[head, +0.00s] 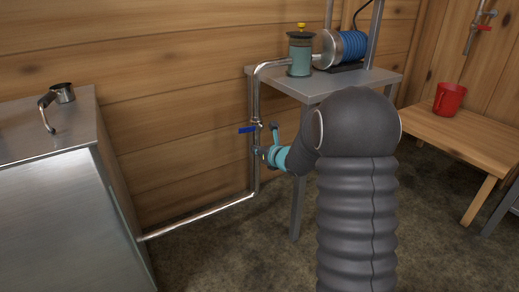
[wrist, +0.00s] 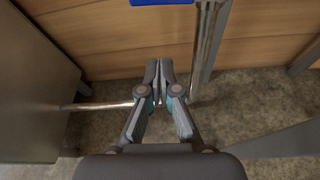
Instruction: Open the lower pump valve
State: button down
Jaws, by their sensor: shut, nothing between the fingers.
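The blue valve handle (head: 247,129) sits on the vertical metal pipe (head: 256,100) below the small table. It points left, roughly level and across the pipe. In the wrist view the blue handle (wrist: 163,2) shows only at the top edge, cut off by the frame. My gripper (wrist: 160,70) is shut and empty, with its fingertips together. In the wrist view the tips are below the handle in the picture and left of the pipe (wrist: 208,45), apart from the handle. In the head view my gripper (head: 262,152) is small and partly hidden, just below the handle near the pipe.
The small table (head: 370,83) carries a blue pump motor (head: 350,46) and a green canister (head: 300,55). The pipe runs low along the wall to the steel evaporator cabinet (head: 60,200). A red mug (head: 449,99) stands on a wooden bench (head: 470,125) at right.

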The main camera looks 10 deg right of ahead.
aim_at(252, 129)
jog(key=x, duration=0.7)
jog(key=shift+s+d+r+p, duration=0.15)
jog(key=shift+r+p, duration=0.25)
jog(key=shift+r, duration=0.65)
jog(key=shift+s+d+r+p, duration=0.15)
jog(key=shift+r+p, duration=0.25)
jog(key=shift+r, duration=0.7)
jog(key=shift+a, duration=0.1)
